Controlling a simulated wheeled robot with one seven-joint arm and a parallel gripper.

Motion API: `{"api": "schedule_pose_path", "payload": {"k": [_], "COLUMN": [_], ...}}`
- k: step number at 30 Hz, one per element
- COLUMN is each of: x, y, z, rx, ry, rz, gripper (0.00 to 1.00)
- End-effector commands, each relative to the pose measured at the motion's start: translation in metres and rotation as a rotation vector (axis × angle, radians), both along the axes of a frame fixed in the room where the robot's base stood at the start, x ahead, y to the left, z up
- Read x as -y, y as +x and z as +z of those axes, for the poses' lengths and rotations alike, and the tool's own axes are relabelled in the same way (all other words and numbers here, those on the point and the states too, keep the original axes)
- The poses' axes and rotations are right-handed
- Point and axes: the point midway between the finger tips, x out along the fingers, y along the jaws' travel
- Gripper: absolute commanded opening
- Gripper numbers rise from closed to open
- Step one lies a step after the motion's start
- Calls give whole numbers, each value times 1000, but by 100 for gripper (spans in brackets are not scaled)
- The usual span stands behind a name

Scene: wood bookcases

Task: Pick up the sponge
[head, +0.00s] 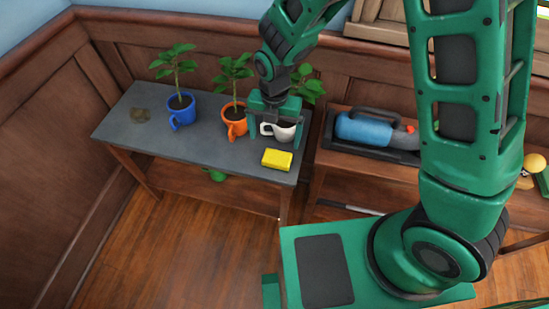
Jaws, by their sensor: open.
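A yellow sponge (277,159) lies flat on the grey tabletop (205,153), near its front right corner. My gripper (276,131) is open and points down just behind the sponge. Its two fingers show to either side of a white mug (285,131), which stands right behind the sponge. I cannot tell from this view how far the fingers are from the mug. The sponge is in full view and apart from the fingers.
A second bench (323,160) at right holds a blue tool (366,128). The tabletop's front left is clear.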

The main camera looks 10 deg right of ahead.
Motion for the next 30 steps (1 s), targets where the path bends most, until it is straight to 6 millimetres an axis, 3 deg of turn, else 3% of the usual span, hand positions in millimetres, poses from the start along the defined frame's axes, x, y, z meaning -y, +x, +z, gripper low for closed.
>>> {"api": "schedule_pose_path", "payload": {"k": [9, 16, 24, 30], "x": [0, 2, 8, 8], "y": [-1, -1, -3, -2], "z": [-44, -57, -93, -104], "rx": [-3, -1, -4, -1], "ry": [-1, -1, -3, -1], "rz": [7, 5, 5, 4], "gripper": [94, 94, 94, 94]}}
